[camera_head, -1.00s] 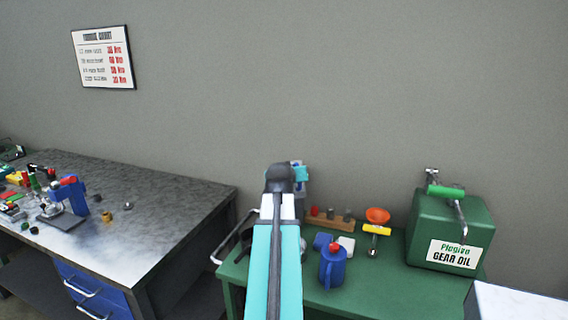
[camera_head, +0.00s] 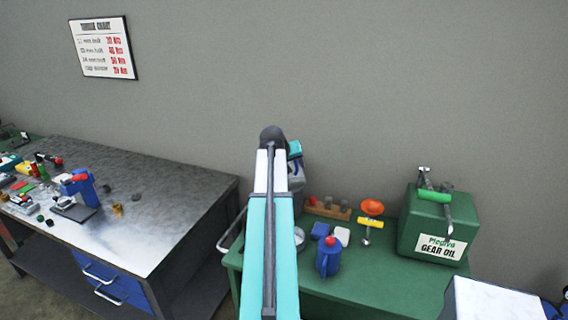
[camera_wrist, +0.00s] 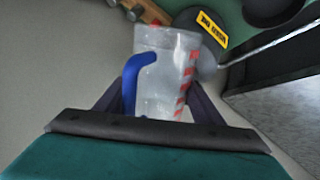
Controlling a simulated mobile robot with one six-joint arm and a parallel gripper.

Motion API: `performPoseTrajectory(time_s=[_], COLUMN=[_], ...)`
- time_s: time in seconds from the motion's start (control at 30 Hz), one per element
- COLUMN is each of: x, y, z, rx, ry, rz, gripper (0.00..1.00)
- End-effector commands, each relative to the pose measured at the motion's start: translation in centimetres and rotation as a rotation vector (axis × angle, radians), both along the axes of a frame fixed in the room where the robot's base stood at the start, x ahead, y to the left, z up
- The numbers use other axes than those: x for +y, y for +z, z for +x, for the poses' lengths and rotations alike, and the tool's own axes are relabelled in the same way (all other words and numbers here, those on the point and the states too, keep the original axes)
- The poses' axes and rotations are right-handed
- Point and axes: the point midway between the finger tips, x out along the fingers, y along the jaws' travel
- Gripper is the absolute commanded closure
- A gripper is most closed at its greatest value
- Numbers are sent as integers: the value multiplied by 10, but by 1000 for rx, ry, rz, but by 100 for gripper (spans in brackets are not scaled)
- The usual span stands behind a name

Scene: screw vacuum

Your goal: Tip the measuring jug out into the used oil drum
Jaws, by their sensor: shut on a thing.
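The measuring jug (camera_wrist: 160,75) is clear, with red marks down one side and a blue handle (camera_wrist: 133,78). In the wrist view it is between the two dark fingers of my gripper (camera_wrist: 158,100), which is shut on it. Behind the jug's upper right is a dark round container with a yellow label (camera_wrist: 213,28), apparently the used oil drum; the jug overlaps part of it in the picture. I cannot tell the gap between them or what is in the jug. In the head view my arm hides most of the gripper, jug and drum.
A green table (camera_head: 350,285) holds a blue can with a red top (camera_head: 328,258), an orange funnel (camera_head: 372,207) and a green gear oil tank (camera_head: 440,225). A metal workbench (camera_head: 150,210) with tools stands left.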

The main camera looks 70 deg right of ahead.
Motion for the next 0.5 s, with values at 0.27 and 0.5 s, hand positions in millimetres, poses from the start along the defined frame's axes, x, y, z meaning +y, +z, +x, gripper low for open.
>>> performPoseTrajectory(time_s=[0.27,0.5], x=[-2,-3], y=[1,0], z=[2,3], rx=[38,73], ry=[0,1], rz=[47,91], gripper=[66,66])
